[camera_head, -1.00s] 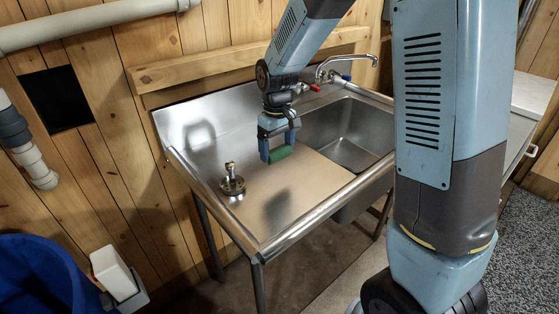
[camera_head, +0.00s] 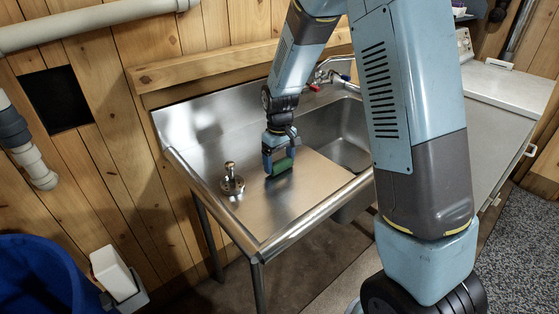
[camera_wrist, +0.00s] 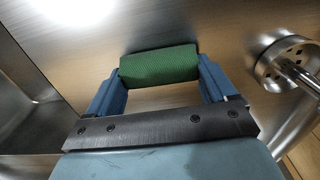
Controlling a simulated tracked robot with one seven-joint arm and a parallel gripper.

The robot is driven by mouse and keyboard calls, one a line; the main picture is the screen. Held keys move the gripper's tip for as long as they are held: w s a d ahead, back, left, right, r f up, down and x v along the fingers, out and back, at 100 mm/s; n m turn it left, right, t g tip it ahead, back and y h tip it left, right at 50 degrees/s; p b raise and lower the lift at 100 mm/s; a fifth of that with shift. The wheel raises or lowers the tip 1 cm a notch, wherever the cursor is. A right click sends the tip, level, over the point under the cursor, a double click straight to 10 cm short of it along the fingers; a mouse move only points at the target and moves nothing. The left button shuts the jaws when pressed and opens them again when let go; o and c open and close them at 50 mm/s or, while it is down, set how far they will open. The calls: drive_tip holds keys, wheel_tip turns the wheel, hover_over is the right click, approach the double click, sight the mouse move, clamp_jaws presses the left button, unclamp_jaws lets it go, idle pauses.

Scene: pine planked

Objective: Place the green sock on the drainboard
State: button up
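The green sock (camera_head: 283,166) is a rolled bundle between the fingers of my gripper (camera_head: 279,163). In the wrist view the sock (camera_wrist: 159,66) spans the gap between the two blue fingertips, and my gripper (camera_wrist: 159,70) is shut on it. The drainboard (camera_head: 262,214) is the flat steel surface left of the sink basin. My gripper points down over its middle, with the sock low over the steel. Whether the sock touches the steel cannot be told.
A metal sink strainer (camera_head: 232,183) with an upright knob stands on the drainboard, left of my gripper. The sink basin (camera_head: 340,135) lies to the right, with a faucet (camera_head: 335,62) behind it. The drainboard's front part is clear.

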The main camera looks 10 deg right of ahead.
sight(279, 160)
drive_tip(key=shift+o, duration=1.3)
drive_tip(key=shift+f, duration=0.15)
wheel_tip(279, 160, up, 12)
drive_tip(key=s+d+r+m+t, duration=0.1)
drive_tip(key=s+d+r+m, duration=0.1)
drive_tip(key=s+d+r, duration=0.4)
drive_tip(key=s+d+r+m+t, duration=0.1)
drive_tip(key=s+d+r, duration=0.2)
drive_tip(key=s, duration=0.3)
drive_tip(key=s+d+r+m+t, duration=0.2)
drive_tip(key=s+d+r, duration=0.1)
drive_tip(key=s, duration=0.4)
drive_tip(key=s+d+r+m+t, duration=0.1)
drive_tip(key=s+d+r, duration=0.2)
drive_tip(key=s, duration=0.4)
drive_tip(key=shift+s+d+m+t, duration=0.15)
drive_tip(key=shift+d+m+t, duration=0.15)
drive_tip(key=shift+d+m, duration=0.1)
drive_tip(key=shift+r, duration=0.1)
